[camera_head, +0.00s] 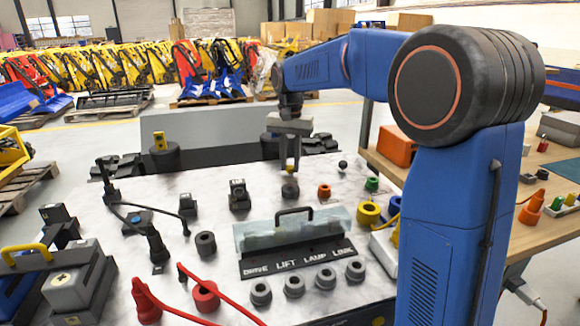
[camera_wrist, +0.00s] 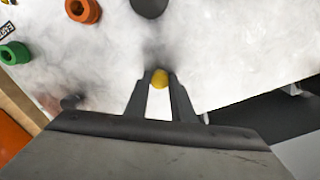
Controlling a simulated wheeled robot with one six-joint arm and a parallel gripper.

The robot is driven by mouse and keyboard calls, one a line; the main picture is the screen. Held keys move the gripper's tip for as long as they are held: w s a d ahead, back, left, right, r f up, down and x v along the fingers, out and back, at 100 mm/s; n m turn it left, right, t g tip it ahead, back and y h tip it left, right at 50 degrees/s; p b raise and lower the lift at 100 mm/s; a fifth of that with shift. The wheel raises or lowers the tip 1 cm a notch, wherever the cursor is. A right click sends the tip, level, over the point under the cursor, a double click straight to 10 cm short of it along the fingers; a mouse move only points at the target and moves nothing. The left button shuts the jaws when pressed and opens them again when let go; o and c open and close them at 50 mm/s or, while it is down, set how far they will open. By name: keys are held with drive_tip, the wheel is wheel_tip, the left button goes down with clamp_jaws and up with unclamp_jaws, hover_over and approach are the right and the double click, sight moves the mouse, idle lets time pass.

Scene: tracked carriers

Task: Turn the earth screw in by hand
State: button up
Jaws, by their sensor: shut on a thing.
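My gripper (camera_head: 290,168) points down over the far middle of the marbled board in the head view. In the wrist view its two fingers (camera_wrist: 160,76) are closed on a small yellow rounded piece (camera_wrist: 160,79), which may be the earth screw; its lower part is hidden. I cannot tell whether it touches the board. A green ring (camera_wrist: 14,52) lies beside a partly cut-off label (camera_wrist: 7,30) that seems to begin "EART". The green ring also shows in the head view (camera_head: 372,184), right of my gripper.
A dark round socket (camera_head: 290,190) stands near my fingertips, with an orange ring (camera_head: 324,191) to its right. A clear cover with a handle (camera_head: 294,211) stands in front.

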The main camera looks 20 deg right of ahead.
drive_tip(key=m, duration=0.5)
drive_tip(key=shift+r, duration=0.1)
drive_tip(key=o, duration=0.9)
